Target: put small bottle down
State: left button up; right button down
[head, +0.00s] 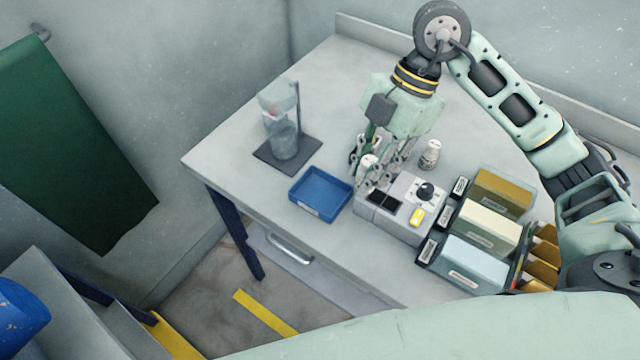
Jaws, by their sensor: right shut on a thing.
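A small white bottle (367,163) is between the fingers of my right gripper (374,172). The gripper is shut on it and points down at the back left corner of a grey device (405,205). The fingers hide part of the bottle, and I cannot tell whether its base touches a surface. Another small whitish bottle (430,154) with a dark band stands upright on the table (340,90), just right of the gripper. My left gripper is not in view.
A blue tray (321,193) lies left of the device. A clear vessel on a dark stand (287,155) is farther left. Boxes in yellow (503,192), cream (487,229) and pale blue (470,264) stand at the right. The table's back left area is clear.

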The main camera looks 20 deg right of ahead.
jog(key=w+a+f, duration=0.2)
jog(key=w+a, duration=0.1)
jog(key=w+a+f+p, duration=0.1)
jog(key=w+a+f, duration=0.2)
jog(key=shift+w+a+f+p, duration=0.1)
jog(key=shift+w+a+p, duration=0.05)
jog(key=shift+p, duration=0.15)
notch_tip(320, 180, down, 4)
jog(key=shift+r+p, duration=0.1)
jog(key=shift+p, duration=0.45)
jog(key=shift+f, duration=0.2)
jog(key=c, duration=1.4)
grip_release()
jog(key=shift+f, duration=0.1)
jog(key=shift+c, duration=0.2)
jog(key=b+v, duration=0.2)
jog(key=v, duration=1)
jog(key=shift+b, duration=0.3)
